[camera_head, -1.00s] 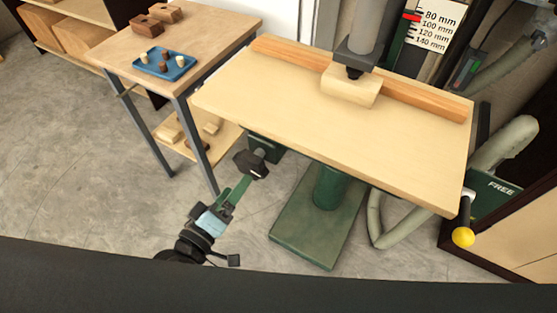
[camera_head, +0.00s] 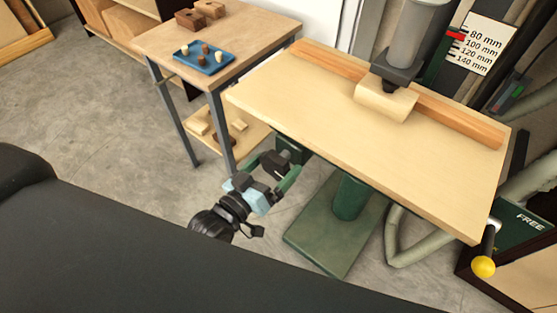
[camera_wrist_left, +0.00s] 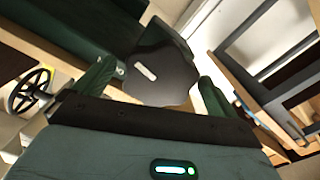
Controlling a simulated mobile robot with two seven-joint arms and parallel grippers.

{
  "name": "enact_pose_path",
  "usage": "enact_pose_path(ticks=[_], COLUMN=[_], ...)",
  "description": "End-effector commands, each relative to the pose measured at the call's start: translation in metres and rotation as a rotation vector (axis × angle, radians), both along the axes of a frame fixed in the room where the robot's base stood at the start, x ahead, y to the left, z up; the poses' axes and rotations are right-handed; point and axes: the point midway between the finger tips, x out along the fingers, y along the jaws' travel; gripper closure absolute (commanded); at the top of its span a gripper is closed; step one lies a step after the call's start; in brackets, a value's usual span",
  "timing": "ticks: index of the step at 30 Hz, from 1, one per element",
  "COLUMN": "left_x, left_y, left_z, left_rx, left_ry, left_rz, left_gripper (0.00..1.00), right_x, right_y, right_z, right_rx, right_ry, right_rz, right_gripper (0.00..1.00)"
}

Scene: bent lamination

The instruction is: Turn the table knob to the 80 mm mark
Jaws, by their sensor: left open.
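The dark faceted knob (camera_head: 275,164) sticks out below the near left edge of the wooden table (camera_head: 345,125). My left gripper (camera_head: 279,168) is open, with its green fingers on either side of the knob. In the left wrist view the knob (camera_wrist_left: 160,68) sits between the spread fingers, with a visible gap at the right finger. Contact at the left finger is unclear. The mm scale (camera_head: 480,45) stands behind the table, and its red pointer (camera_head: 456,36) is near the 80 mm label. The exact reading is too small to tell. My right gripper is not in view.
A green pedestal (camera_head: 350,197) stands below. A yellow-ended lever (camera_head: 484,266) is at right. A side table with a blue tray (camera_head: 205,60) is at left. A handwheel (camera_wrist_left: 30,90) shows in the wrist view.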

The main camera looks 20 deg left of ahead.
Motion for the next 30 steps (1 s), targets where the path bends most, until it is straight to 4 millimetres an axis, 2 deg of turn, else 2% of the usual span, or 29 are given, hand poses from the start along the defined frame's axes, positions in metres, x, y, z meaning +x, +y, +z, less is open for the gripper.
enact_pose_path(ticks=[6,16,26,30], left_x=[0.019,0.022,0.022,0.022], left_y=[-0.007,-0.008,-0.008,-0.008], left_z=[0.000,0.000,0.000,0.001], left_rx=[0.000,-0.001,-0.001,0.031], left_ry=[0.001,0.001,0.001,-0.011], left_rz=[0.000,0.000,0.000,0.000], left_gripper=[0.03,0.03,0.46,0.46], right_x=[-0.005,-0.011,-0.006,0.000], right_y=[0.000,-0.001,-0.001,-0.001], right_z=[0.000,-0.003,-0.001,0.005], right_rx=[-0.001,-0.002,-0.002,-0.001], right_ry=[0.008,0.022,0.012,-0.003], right_rz=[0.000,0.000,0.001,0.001], right_gripper=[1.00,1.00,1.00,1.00])
